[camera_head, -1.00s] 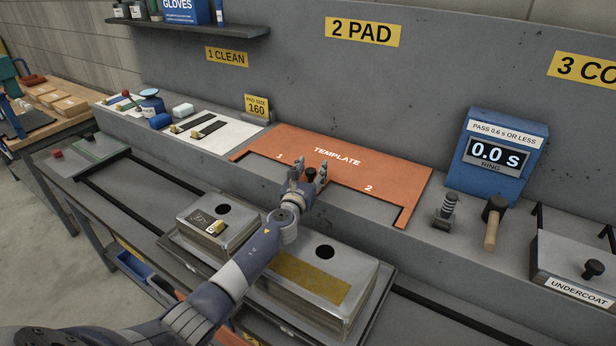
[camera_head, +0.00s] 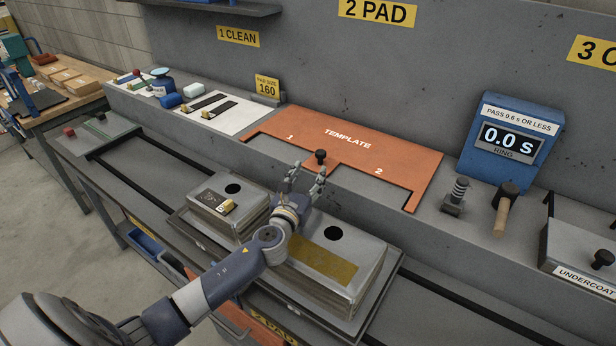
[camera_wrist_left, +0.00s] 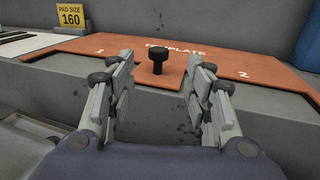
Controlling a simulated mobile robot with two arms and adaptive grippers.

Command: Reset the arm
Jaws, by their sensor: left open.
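My left gripper (camera_head: 306,178) is open and empty, in front of the orange template (camera_head: 384,163) on the raised ledge. In the left wrist view my left gripper (camera_wrist_left: 160,95) has its two fingers spread wide. The template's black knob (camera_head: 320,157) stands upright just beyond the fingertips. In the left wrist view the knob (camera_wrist_left: 157,62) shows between the fingers, apart from both. The template (camera_wrist_left: 115,55) lies flat on the ledge. My left arm reaches in from the lower left over the sink units. My right gripper is not in view.
Two metal sink units, a left one (camera_head: 222,222) and a right one (camera_head: 365,262), stand below the wrist. A blue timer (camera_head: 540,118) reads 0.0 s.

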